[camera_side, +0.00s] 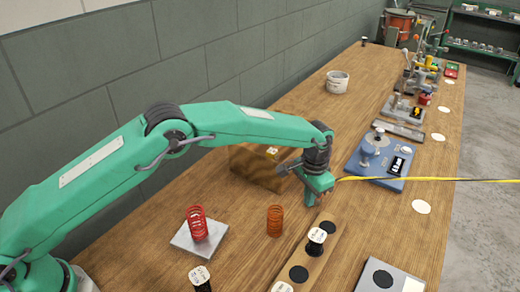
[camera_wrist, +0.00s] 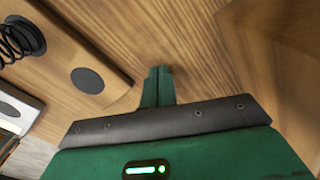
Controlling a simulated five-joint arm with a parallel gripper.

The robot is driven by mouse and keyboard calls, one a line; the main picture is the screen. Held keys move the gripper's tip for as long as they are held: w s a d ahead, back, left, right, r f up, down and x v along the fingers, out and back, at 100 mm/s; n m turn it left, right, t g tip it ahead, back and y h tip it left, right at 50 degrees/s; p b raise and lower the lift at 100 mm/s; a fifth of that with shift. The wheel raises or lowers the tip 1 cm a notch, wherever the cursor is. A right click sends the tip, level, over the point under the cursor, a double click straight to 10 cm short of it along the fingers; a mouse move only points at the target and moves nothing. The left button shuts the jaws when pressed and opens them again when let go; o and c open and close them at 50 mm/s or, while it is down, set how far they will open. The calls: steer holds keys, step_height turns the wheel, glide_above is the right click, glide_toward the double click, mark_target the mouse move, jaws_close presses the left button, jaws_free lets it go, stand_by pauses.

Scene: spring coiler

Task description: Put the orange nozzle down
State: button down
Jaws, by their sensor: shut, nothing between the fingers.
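My gripper (camera_side: 310,198) hangs low over the wooden bench, just right of a wooden block. In the wrist view its fingers (camera_wrist: 157,84) are together with nothing between them. I cannot make out an orange nozzle in either view. An orange coil spring (camera_side: 275,221) stands upright on the bench, to the left of and nearer than my gripper, apart from it.
A red coil (camera_side: 196,223) stands on a grey plate (camera_side: 186,240). A wooden strip with dark discs (camera_side: 299,273) lies in front of my gripper. The wooden block (camera_side: 258,170) is close behind. A blue base (camera_side: 352,169) and yellow-black cord (camera_side: 430,179) are right.

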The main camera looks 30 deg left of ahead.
steer(key=shift+w+d, duration=0.4)
steer(key=shift+w, duration=0.4)
steer(key=shift+w+d, duration=0.4)
steer(key=shift+w, duration=0.4)
steer(key=shift+s+a, duration=0.1)
steer(key=shift+s, duration=0.15)
steer(key=shift+s+a, duration=0.4)
steer(key=shift+s, duration=0.4)
steer(key=shift+s+a, duration=0.4)
steer(key=shift+s, duration=0.35)
step_height(320, 180, up, 10)
steer(key=shift+r, duration=0.1)
